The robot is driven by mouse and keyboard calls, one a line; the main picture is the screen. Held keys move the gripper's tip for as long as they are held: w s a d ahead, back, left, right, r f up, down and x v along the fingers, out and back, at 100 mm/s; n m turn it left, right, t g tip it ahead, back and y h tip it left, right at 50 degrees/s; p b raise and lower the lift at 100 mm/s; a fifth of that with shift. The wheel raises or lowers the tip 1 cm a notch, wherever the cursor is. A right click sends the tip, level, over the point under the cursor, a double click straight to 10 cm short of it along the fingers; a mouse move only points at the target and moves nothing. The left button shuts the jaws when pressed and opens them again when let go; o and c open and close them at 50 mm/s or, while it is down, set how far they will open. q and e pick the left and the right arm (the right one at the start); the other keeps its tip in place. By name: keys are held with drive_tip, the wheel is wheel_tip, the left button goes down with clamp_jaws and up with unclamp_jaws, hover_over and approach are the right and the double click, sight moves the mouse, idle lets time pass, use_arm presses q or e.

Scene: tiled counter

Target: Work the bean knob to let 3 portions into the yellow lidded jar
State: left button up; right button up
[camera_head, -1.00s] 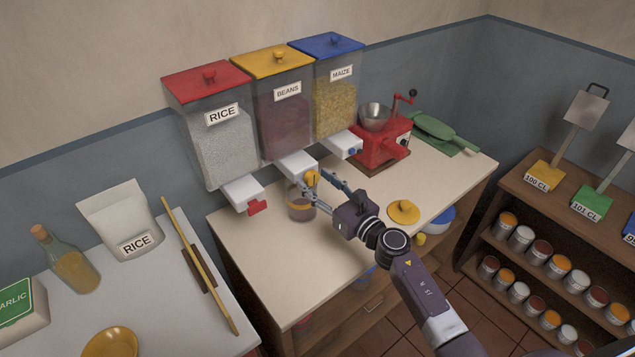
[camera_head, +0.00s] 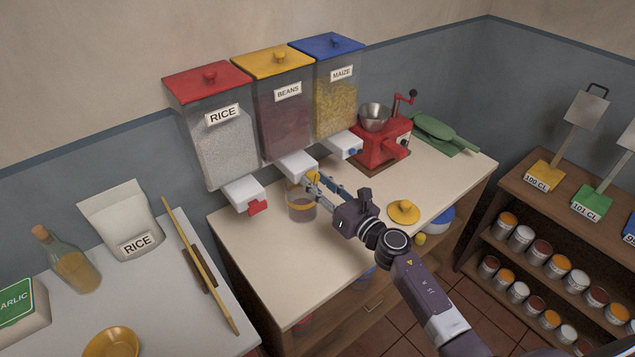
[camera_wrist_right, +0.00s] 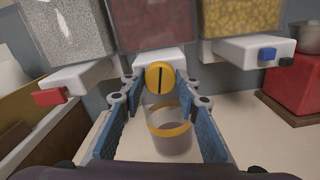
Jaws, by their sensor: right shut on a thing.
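The bean dispenser (camera_head: 285,120) is a clear bin with a yellow lid and dark red beans. Its yellow round knob (camera_wrist_right: 160,77) faces my right wrist camera, its black slot upright. My right gripper (camera_head: 316,180) is shut on the knob, with one blue finger on each side of it in the wrist view. The open glass jar (camera_wrist_right: 171,142) with a yellow band stands upright below the spout; it also shows in the head view (camera_head: 301,205). Its lower part looks brownish, but I cannot tell how much is inside. A yellow lid (camera_head: 403,211) lies on the counter. My left gripper is out of view.
Rice (camera_head: 216,130) and maize (camera_head: 340,95) dispensers flank the beans, with a red knob (camera_wrist_right: 49,97) and a blue knob (camera_wrist_right: 267,54). A red grinder (camera_head: 380,148) stands to the right. The counter front is mostly clear.

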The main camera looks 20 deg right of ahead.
drive_tip(key=m, duration=0.4)
drive_tip(key=shift+p, duration=0.3)
drive_tip(key=m, duration=0.5)
drive_tip(key=shift+p, duration=0.35)
drive_tip(key=m, duration=0.3)
drive_tip(key=shift+m+p, duration=0.3)
drive_tip(key=m+p, duration=0.1)
drive_tip(key=m, duration=0.3)
drive_tip(key=shift+m, duration=0.3)
drive_tip(key=m, duration=0.4)
drive_tip(key=shift+m+p, duration=0.3)
drive_tip(key=shift+p, duration=0.1)
drive_tip(key=m, duration=0.4)
drive_tip(key=shift+p, duration=0.35)
drive_tip(key=m, duration=0.4)
drive_tip(key=shift+f, duration=0.1)
drive_tip(key=shift+m, duration=1.9)
